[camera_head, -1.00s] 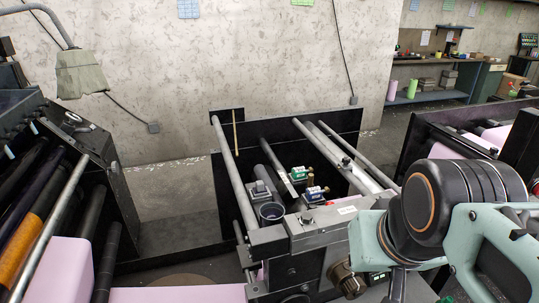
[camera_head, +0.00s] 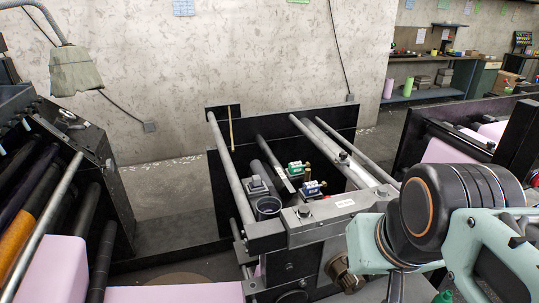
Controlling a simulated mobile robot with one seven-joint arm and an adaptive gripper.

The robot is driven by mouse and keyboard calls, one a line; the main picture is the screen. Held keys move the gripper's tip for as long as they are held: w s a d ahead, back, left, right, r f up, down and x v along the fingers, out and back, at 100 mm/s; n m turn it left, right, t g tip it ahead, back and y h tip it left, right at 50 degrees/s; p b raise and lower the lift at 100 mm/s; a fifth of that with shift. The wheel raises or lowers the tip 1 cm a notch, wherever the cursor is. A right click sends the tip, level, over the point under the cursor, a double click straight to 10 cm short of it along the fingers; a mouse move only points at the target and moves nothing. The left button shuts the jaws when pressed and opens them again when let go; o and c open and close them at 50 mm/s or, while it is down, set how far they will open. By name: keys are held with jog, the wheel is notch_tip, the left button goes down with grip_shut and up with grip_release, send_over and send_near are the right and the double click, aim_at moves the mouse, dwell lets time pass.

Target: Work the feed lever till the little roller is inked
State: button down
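The press unit (camera_head: 290,240) stands in the middle of the head view. Inside it are a dark roller (camera_head: 268,178), a small block with a green label (camera_head: 296,168) and one with a blue label (camera_head: 312,188), both with brass-coloured fittings. I cannot tell which part is the feed lever or which is the little roller, nor whether any roller carries ink. A dark open cup (camera_head: 268,208) sits at the unit's near side. My teal and black arm fills the lower right. My gripper is not in view.
Pale metal bars (camera_head: 345,160) cross the unit. A brown knob (camera_head: 342,272) sticks out of its near face, close to my arm. Pink web (camera_head: 180,293) runs at lower left beside another roller unit (camera_head: 60,190). A further unit (camera_head: 470,140) stands at right.

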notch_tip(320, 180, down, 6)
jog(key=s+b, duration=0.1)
jog(key=b, duration=0.4)
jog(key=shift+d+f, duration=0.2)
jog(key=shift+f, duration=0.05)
dwell(0.5)
dwell(0.4)
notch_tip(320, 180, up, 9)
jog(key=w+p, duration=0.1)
jog(key=p, duration=0.4)
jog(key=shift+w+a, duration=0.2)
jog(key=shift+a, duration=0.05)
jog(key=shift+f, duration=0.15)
dwell(0.7)
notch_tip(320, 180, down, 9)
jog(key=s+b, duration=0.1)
jog(key=b, duration=0.6)
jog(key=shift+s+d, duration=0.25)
dwell(0.7)
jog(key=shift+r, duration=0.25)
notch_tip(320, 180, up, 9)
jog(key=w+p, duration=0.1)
jog(key=p, duration=0.4)
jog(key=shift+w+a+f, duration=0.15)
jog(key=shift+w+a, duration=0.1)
